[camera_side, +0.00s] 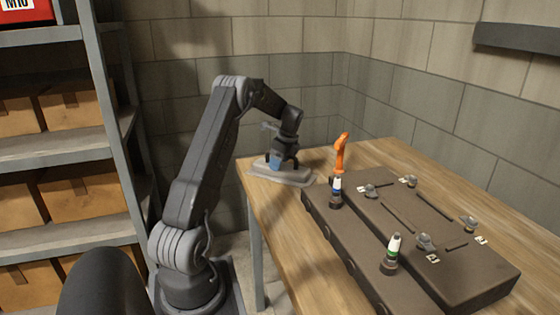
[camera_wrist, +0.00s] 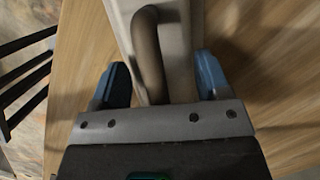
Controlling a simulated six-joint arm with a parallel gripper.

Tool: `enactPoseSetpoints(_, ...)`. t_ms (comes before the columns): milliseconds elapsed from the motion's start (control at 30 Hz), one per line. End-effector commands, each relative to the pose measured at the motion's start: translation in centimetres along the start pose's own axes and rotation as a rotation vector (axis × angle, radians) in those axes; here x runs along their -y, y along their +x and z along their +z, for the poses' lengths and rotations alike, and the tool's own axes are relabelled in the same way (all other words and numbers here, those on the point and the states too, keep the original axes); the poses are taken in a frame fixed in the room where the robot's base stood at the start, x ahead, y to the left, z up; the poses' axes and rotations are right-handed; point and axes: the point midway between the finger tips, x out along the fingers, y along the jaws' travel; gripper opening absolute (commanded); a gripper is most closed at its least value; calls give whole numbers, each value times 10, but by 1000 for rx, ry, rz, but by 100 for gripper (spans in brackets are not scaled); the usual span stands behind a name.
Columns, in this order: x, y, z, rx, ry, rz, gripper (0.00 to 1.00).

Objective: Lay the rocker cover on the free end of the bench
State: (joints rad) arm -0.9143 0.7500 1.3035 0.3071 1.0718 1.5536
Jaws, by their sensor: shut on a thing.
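The rocker cover (camera_side: 292,178) is a long light-grey piece with a raised handle. It is at the far left end of the wooden bench in the side view, level and at or very close to the surface; I cannot tell whether it touches. My gripper (camera_side: 280,160) points down over it and is shut on its handle. In the wrist view the brown handle shows between the blue fingers of my gripper (camera_wrist: 162,82), with the pale cover (camera_wrist: 180,35) below. My gripper hides part of the cover.
A dark brown engine block (camera_side: 470,285) lies on the bench (camera_side: 395,155) to the right. An orange-handled tool (camera_side: 341,155), a blue-banded bottle (camera_side: 336,190) and a green-banded bottle (camera_side: 392,252) stand at it. Several small metal parts lie on top. Shelves with boxes (camera_side: 85,190) stand left.

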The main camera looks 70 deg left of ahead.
Motion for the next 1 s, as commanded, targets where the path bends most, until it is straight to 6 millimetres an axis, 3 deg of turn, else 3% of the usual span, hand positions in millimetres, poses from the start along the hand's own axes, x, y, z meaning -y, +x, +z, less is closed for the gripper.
enactPoseSetpoints(200, 1, 1, 0, 1, -1, -4, 19)
enactPoseSetpoints(233, 0, 3, -1, 0, 0, 0, 71)
enactPoseSetpoints(500, 0, 2, -1, 0, 0, 0, 95)
enactPoseSetpoints(767, 0, 0, 0, 0, 0, -1, 95)
enactPoseSetpoints(1000, 1, -32, 0, 1, 0, -6, 95)
